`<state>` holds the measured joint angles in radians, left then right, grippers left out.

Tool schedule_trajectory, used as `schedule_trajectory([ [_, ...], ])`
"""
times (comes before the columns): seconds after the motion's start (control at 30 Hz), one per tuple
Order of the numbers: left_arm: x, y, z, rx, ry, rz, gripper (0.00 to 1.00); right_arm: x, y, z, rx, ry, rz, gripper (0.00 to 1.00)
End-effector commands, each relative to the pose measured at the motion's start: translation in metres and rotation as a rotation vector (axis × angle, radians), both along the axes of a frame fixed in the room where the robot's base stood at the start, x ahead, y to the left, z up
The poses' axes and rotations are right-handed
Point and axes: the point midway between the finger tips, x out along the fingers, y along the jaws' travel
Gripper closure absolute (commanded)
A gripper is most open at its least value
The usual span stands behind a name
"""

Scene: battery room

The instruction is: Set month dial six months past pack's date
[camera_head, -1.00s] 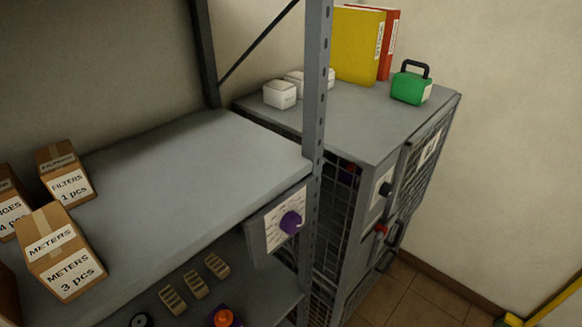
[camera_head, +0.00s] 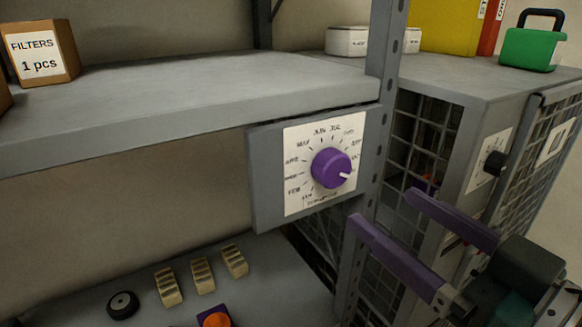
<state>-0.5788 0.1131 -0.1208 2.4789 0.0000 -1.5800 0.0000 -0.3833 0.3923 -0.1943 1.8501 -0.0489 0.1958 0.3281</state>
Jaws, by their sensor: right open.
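The month dial is a purple knob (camera_head: 328,168) on a white face (camera_head: 297,150) with month labels in a ring, fixed to a grey plate (camera_head: 262,180) under the shelf edge. Its white pointer aims right and slightly down; the label there is too small to read surely. My right gripper (camera_head: 384,208) has two purple fingers spread apart and empty, in front of the cage, right of and below the knob, not touching it. Which thing is the pack, and its date, I cannot tell. My left gripper is out of view.
A shelf post (camera_head: 385,40) stands just right of the dial. A mesh cage cabinet (camera_head: 470,100) with a black knob (camera_head: 495,163) is at right. Several beige blocks (camera_head: 202,275), a black disc (camera_head: 122,304) and an orange button (camera_head: 215,319) are on the lower shelf. A FILTERS box (camera_head: 40,52) stands above.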

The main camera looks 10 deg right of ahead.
Motion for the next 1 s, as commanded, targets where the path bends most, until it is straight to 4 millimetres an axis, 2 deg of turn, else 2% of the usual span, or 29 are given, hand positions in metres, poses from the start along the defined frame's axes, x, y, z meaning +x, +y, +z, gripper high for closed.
schedule_trajectory([
  [0.3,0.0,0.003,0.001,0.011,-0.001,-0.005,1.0,0.054,0.02,0.002,0.001,-0.002,0.0,0.11],
  [0.5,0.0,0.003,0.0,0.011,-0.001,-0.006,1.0,0.076,0.028,0.001,-0.001,0.001,-0.001,0.11],
  [0.87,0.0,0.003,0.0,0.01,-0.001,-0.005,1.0,0.081,0.03,0.001,-0.002,0.002,-0.001,0.11],
  [1.0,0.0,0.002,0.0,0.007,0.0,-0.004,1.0,0.081,0.03,0.001,-0.002,0.002,-0.001,0.26],
])
